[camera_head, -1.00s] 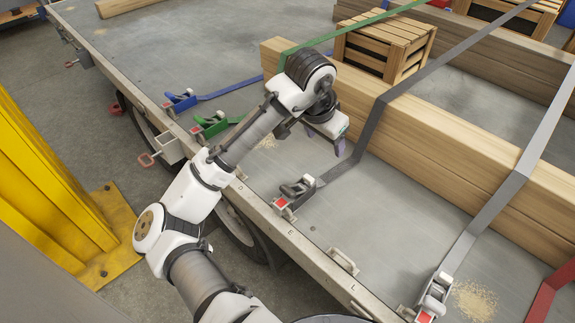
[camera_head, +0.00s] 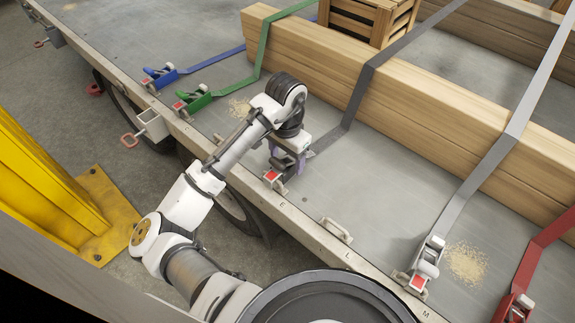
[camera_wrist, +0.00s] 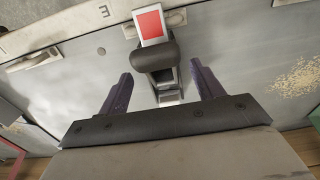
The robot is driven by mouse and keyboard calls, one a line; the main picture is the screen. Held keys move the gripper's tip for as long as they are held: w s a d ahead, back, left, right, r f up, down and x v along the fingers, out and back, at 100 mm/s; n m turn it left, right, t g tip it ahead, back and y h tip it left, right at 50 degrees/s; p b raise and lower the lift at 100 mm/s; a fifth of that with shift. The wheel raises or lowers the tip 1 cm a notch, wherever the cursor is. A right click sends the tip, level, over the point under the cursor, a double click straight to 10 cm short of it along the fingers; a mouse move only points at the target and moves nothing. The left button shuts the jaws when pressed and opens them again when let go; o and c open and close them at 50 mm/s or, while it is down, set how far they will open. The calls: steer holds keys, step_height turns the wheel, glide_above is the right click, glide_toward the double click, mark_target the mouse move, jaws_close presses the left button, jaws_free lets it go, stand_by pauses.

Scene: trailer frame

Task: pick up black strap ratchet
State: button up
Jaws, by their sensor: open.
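The black strap ratchet (camera_head: 273,178) sits at the near edge of the trailer bed, at the end of the dark strap (camera_head: 362,92) that comes down over the timber. My gripper mostly covers it in the head view. In the wrist view the ratchet (camera_wrist: 156,56) shows a red square end and a dark rounded handle. My gripper (camera_head: 291,164) is low over it and open. In the wrist view its two purple fingers (camera_wrist: 161,74) stand on either side of the ratchet's lower part, with gaps visible on both sides. I cannot tell whether the fingertips are level with it.
A green ratchet (camera_head: 192,99) and a blue ratchet (camera_head: 160,77) sit farther left along the edge. A grey ratchet (camera_head: 426,262) and a red ratchet (camera_head: 515,308) sit to the right. Timber beams (camera_head: 430,110) lie behind. A yellow post (camera_head: 45,175) stands left of the trailer.

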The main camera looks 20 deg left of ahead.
steer(key=shift+w+f, duration=0.2)
steer(key=shift+f, duration=1.75)
steer(key=c, duration=1.3)
steer(key=shift+r, duration=0.15)
